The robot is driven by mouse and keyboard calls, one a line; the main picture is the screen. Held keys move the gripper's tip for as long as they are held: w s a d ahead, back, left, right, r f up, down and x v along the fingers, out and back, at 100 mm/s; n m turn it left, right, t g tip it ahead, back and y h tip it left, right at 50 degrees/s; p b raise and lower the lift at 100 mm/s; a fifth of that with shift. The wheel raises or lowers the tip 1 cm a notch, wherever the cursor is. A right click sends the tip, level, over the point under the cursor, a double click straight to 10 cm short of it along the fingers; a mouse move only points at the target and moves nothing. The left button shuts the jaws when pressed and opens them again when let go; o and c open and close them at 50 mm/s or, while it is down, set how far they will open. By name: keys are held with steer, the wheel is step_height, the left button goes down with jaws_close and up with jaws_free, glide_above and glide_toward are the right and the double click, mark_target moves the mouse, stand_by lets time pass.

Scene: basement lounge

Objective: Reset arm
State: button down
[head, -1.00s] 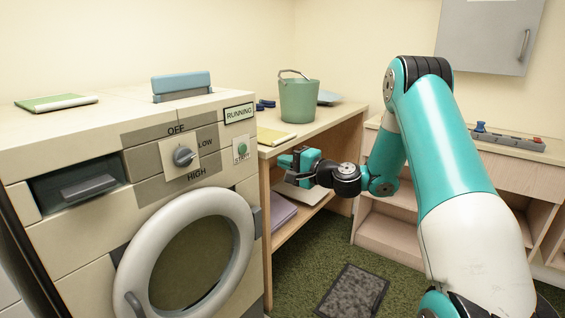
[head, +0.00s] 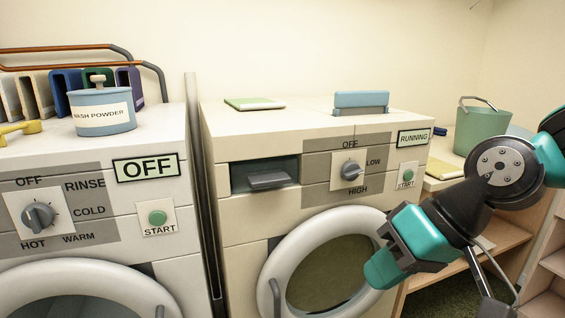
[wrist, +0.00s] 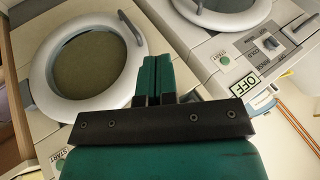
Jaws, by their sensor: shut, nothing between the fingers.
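My gripper (head: 385,252) is at the right of the head view, in front of the right-hand machine (head: 228,215) and near the right side of its round door (head: 275,262). In the wrist view my gripper's teal fingers (wrist: 155,78) are together with nothing between them. My arm is folded at the right edge of the head view. The right-hand machine's display reads RUNNING (head: 413,137), and its door looks closed.
A left-hand machine (head: 60,150) has an OFF display (head: 146,168) and a wash powder tub (head: 103,112) on top. A green bucket (head: 482,130) stands on the wooden bench (head: 440,184) at right. A blue-grey object (head: 360,101) and green book (head: 254,103) lie on the right-hand machine.

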steer(key=s+d+n+g+h, duration=0.2)
steer(key=s+n+h, duration=0.1)
steer(key=s, duration=0.7)
step_height(320, 180, up, 12)
steer(key=p, duration=1.2)
steer(key=shift+w, duration=0.3)
stand_by(5.0)
